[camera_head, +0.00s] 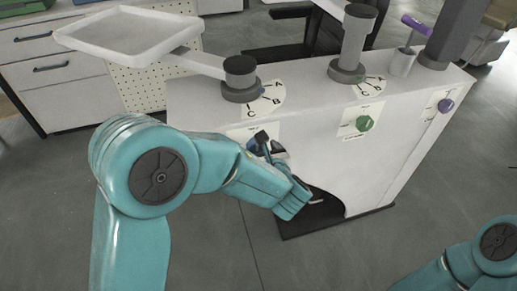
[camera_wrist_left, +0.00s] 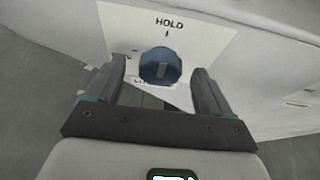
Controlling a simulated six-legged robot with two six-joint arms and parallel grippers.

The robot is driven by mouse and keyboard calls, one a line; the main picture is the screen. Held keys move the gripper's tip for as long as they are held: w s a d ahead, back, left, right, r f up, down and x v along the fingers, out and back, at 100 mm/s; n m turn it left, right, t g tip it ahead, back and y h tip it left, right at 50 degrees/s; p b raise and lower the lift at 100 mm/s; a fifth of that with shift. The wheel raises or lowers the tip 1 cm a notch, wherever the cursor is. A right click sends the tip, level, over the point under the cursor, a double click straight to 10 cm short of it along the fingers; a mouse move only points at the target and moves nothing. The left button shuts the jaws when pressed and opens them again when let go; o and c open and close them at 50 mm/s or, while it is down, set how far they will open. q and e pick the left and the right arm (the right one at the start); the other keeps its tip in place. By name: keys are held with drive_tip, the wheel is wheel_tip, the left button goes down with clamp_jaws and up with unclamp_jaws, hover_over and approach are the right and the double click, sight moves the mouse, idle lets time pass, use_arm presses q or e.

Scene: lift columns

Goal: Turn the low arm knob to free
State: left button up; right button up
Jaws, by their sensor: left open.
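The low arm knob (camera_wrist_left: 160,65) is round and blue with a short pale mark on its face. In the left wrist view it sits on a white label plate (camera_wrist_left: 212,45) with HOLD and a tick above it. The mark stands roughly upright in that picture. Lettering below is mostly covered by the knob and left finger. My left gripper (camera_head: 270,148) is open at the cabinet front. In the wrist view its two fingers stand on either side of the knob, with gaps visible. In the head view gripper and arm hide most of the knob. My right gripper is out of frame.
The white cabinet (camera_head: 300,115) carries dark columns with dial plates. A white tray (camera_head: 130,35) reaches left from the left column (camera_head: 240,75). A green knob (camera_head: 364,123) and a purple knob (camera_head: 445,105) sit farther right. Drawers (camera_head: 60,68) stand behind left.

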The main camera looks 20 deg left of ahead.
use_arm(q)
drive_tip(key=shift+x, duration=1)
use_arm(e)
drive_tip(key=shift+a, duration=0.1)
